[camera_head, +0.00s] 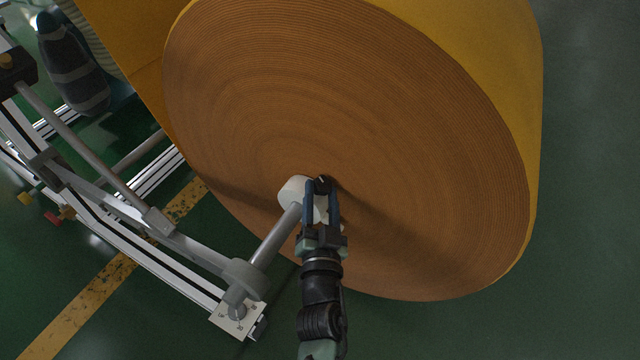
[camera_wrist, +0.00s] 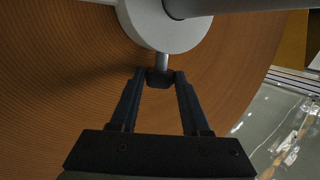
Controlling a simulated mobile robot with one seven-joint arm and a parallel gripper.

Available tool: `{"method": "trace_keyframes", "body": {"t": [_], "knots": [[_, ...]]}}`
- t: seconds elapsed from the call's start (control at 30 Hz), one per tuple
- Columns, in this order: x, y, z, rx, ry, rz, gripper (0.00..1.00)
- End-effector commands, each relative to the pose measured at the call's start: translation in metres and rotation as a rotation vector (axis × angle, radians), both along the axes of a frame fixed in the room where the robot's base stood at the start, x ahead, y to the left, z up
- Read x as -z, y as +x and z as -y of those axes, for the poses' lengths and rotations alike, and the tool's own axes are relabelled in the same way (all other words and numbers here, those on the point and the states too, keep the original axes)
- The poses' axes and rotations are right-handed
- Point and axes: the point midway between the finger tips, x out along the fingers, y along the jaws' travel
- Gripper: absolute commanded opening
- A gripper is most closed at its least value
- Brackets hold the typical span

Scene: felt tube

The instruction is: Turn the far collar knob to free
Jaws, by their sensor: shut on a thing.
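The white collar (camera_head: 294,190) sits on the grey shaft (camera_head: 275,237) against the end face of the large felt roll (camera_head: 350,120). In the wrist view the collar (camera_wrist: 165,25) is at the top, with a short metal stem leading to a dark knob (camera_wrist: 160,79). The knob also shows in the head view (camera_head: 322,185) at the fingertips. My gripper (camera_head: 321,190) is shut on the knob, with one finger on each side of it; the fingertips also show in the wrist view (camera_wrist: 160,76). Any mark on the knob is too small to read.
The shaft runs to a support with a white marked plate (camera_head: 238,317) on a metal frame at the left. A dark striped object (camera_head: 72,65) stands at the upper left. The green floor (camera_head: 590,200) is clear at the right.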

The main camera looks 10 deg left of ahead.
Motion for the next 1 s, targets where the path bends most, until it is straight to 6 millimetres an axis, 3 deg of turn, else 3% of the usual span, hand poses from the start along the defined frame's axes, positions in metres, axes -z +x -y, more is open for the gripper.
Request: {"method": "trace_keyframes", "body": {"t": [0.1, 0.6, 0.97, 1.0], "knots": [[-0.0062, 0.0021, 0.0009, -0.038, -0.012, 0.021, 0.0], [0.0, 0.0013, 0.0072, -0.209, -0.038, 0.126, 0.0], [0.001, 0.0003, 0.0071, -0.223, -0.036, 0.13, 0.0], [0.0011, 0.0003, 0.0072, -0.223, -0.036, 0.13, 0.49]]}}
